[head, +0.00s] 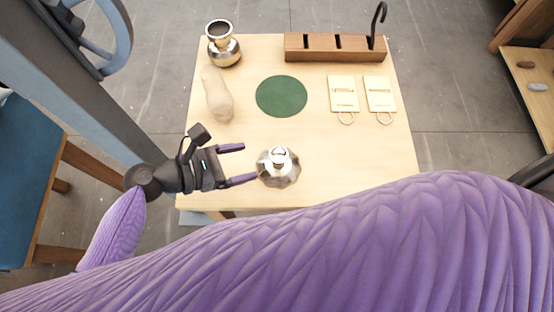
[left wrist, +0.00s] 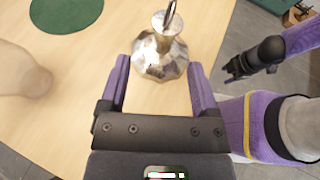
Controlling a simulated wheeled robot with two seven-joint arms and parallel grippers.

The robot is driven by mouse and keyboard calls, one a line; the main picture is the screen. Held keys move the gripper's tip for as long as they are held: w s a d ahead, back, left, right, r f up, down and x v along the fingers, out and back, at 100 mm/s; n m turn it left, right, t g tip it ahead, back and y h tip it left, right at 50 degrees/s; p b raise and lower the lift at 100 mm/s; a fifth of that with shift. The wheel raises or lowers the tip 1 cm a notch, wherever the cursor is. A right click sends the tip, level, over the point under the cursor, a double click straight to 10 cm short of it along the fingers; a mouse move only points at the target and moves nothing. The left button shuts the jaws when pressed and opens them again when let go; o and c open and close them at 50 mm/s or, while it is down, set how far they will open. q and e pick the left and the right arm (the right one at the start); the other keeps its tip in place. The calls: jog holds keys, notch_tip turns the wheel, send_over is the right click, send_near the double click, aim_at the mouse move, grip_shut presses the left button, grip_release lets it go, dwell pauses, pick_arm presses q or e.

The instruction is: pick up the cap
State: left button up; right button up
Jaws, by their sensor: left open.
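A silver faceted piece with a narrow neck and a ring on top, which looks like the cap (head: 279,168), stands upright near the front edge of the table. It also shows in the left wrist view (left wrist: 160,58), ahead of the fingertips. My left gripper (head: 250,163) is open, to the left of the cap, with its fingers pointing at it. In the left wrist view the open fingers (left wrist: 158,75) lie on either side of the cap's lower body, and nothing is held. My right gripper (left wrist: 232,70) shows at the right of the left wrist view; its jaws are unclear.
A green round mat (head: 282,96) lies mid-table. A pale rounded object (head: 217,95) and a silver vase-like vessel (head: 224,45) are at the left. A wooden slotted rack (head: 320,48) with a dark hook stands at the back. Two tags (head: 343,92) lie at the right.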

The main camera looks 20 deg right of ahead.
aim_at(273, 159)
pick_arm(q)
jog(key=x, duration=0.3)
jog(key=b+x, duration=0.1)
jog(key=x, duration=0.4)
jog(key=shift+s+d+f+b, duration=0.15)
jog(key=shift+s+d+b, duration=0.15)
jog(key=shift+s+b, duration=0.05)
grip_shut()
